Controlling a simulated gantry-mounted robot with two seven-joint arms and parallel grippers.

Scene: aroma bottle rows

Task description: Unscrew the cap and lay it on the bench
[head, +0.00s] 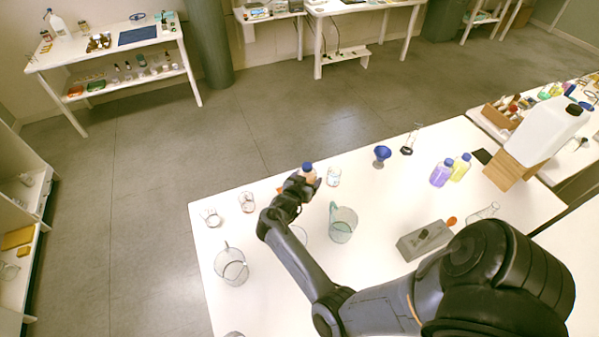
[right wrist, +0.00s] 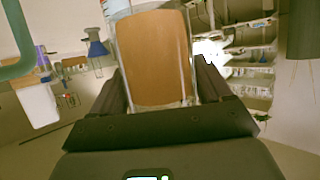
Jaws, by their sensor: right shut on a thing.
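A small bottle with a blue cap (head: 307,167) and an orange-brown body (head: 309,176) is near the far edge of the white bench (head: 380,205). My right gripper (head: 300,183) is shut on the bottle's body. In the right wrist view the clear bottle with a brown panel (right wrist: 155,60) is upright between the two dark fingers; its top is cut off by the frame. The cap is on the bottle in the head view. I cannot tell whether the bottle touches the bench. My left gripper is not in view.
A glass beaker (head: 333,177) stands just right of the bottle, and a greenish jug (head: 342,227) nearer. More glassware (head: 231,267) stands left. A blue funnel (head: 382,153), purple bottle (head: 441,174), yellow bottle (head: 460,168) and grey box (head: 425,241) lie right. Bench between jug and funnel is clear.

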